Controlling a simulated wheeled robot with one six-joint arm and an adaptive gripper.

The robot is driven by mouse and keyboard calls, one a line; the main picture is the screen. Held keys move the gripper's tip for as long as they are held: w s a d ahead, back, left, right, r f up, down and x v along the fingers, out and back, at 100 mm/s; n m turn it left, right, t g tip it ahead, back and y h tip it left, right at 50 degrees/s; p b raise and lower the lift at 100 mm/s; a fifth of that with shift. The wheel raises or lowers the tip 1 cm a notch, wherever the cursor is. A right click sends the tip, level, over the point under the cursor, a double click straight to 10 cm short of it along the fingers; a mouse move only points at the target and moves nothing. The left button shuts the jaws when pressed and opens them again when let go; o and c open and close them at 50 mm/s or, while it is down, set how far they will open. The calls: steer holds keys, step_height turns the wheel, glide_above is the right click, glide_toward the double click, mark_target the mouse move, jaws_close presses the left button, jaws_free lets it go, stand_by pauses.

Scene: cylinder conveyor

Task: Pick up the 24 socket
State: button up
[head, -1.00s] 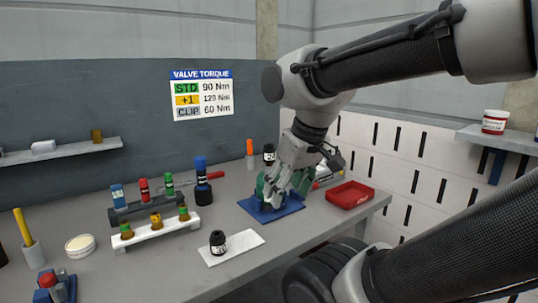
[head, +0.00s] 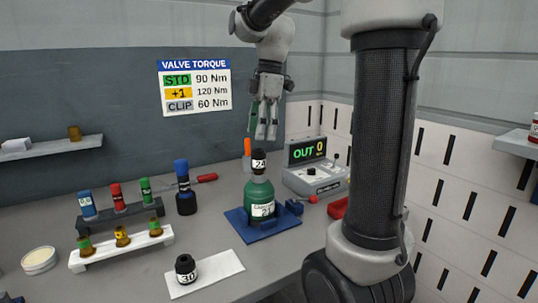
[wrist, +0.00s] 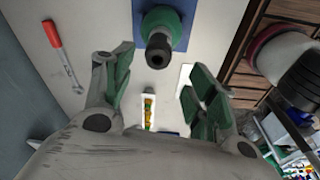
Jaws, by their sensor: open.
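The 24 socket (head: 259,161) is a small black cylinder with a white label reading 24. It appears upright on top of the green gas cylinder (head: 260,192), which stands on a blue base (head: 288,222). In the wrist view the socket (wrist: 158,54) shows as a dark round end with a hole, above the green shoulder (wrist: 160,22). My gripper (head: 266,136) is open and empty, fingers pointing down, above the socket and apart from it. In the wrist view its fingers (wrist: 158,65) lie on either side of the socket.
A black 30 socket (head: 186,269) stands on a white mat (head: 218,268) in front. A grey device (head: 316,178) reading OUT 0 is at the right. Racks (head: 122,250) with coloured pieces and a tall blue tool (head: 183,175) stand left. My arm partly hides a red tray (head: 338,208).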

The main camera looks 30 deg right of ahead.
mark_target(258, 154)
steer(key=shift+w+f, duration=0.2)
steer(key=shift+f, duration=0.1)
steer(key=f, duration=0.4)
steer(key=a+f, duration=0.1)
steer(key=f, duration=0.2)
steer(key=shift+w, duration=0.1)
steer(key=c, duration=1.2)
